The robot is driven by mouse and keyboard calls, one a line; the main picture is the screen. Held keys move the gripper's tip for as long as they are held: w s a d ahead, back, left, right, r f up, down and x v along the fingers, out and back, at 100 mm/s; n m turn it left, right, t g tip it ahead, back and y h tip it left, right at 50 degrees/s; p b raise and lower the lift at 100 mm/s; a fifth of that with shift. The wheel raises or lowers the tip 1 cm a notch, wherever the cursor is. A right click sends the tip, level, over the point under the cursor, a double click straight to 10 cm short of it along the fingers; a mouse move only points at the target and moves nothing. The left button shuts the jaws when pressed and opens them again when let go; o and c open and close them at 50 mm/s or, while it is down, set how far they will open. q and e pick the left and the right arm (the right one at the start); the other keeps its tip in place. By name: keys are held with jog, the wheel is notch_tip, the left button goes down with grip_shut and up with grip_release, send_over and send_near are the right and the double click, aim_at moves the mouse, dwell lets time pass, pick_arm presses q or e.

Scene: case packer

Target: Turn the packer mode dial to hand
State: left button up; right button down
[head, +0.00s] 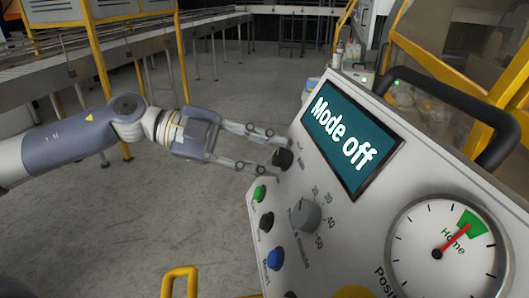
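The packer's control panel (340,212) is light grey and tilted, at the right. Its screen (350,137) reads "Mode off". A small black dial (283,159) sits at the panel's upper left edge, with a partly hidden label beside it; I take it for the mode dial. My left gripper (270,151) comes in from the left with its fingers spread, their tips one on each side of the dial or just short of it. I cannot tell whether they touch it. My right gripper is not in view.
A larger grey speed knob (305,215) and green (259,193), black (266,221) and blue (275,258) buttons lie below the dial. A round gauge (447,250) points to "Home". A black handle (460,105) rises behind the panel. Conveyors (110,52) stand behind; open floor lies left.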

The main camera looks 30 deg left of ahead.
pick_arm(q)
jog(key=shift+r+m+p, duration=0.2)
jog(key=shift+m+p, duration=0.3)
jog(key=shift+p, duration=0.3)
jog(key=m+g+p, duration=0.1)
jog(key=m+p, duration=0.2)
jog(key=shift+r+p, duration=0.15)
jog(key=shift+p, duration=0.2)
jog(key=m+g+y+p, duration=0.1)
jog(key=m, duration=0.2)
jog(key=shift+w+p, duration=0.1)
jog(key=shift+p, duration=0.25)
jog(key=shift+m+g+y+p, duration=0.3)
jog(key=shift+m+y+p, duration=0.15)
jog(key=shift+m, duration=1.15)
jog(key=shift+f, duration=0.2)
jog(key=o, duration=1.1)
jog(key=shift+a+r, duration=0.1)
